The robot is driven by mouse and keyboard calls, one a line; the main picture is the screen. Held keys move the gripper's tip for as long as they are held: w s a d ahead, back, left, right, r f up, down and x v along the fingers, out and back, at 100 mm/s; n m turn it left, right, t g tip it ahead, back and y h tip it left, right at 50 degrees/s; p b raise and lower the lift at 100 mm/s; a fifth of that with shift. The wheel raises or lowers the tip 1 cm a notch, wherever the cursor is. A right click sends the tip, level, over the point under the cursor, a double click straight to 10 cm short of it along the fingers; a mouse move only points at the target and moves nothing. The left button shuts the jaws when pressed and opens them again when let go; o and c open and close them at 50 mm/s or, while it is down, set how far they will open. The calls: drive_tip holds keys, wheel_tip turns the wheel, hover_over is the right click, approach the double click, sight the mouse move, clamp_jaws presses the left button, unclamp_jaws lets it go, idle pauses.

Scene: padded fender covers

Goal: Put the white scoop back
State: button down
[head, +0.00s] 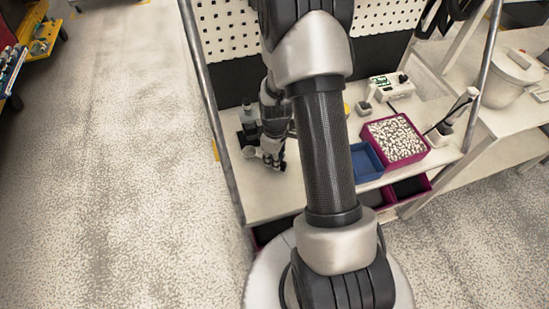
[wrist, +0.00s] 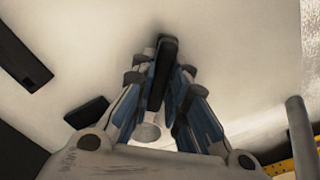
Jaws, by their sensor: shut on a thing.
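My gripper (head: 272,150) is low over the left part of the bench, in front of a dark bottle-like object (head: 247,122). In the wrist view my gripper (wrist: 163,62) is shut on a slim thing between its fingers. That thing has a dark upper part and a pale round end, and I take it to be the white scoop (wrist: 148,131). The fingers hide much of its shape. I cannot tell whether it touches the bench top.
A magenta bin (head: 426,154) full of pale pellets stands on the bench (head: 262,205), beside a blue tray (head: 367,163). A white device (head: 392,88) stands behind. The pegboard (head: 228,25) bounds the back.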

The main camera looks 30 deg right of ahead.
drive_tip(key=shift+f, duration=0.2)
drive_tip(key=c, duration=1.5)
unclamp_jaws()
drive_tip(key=shift+r, duration=0.1)
wheel_tip(320, 180, up, 12)
drive_tip(key=shift+s, duration=0.1)
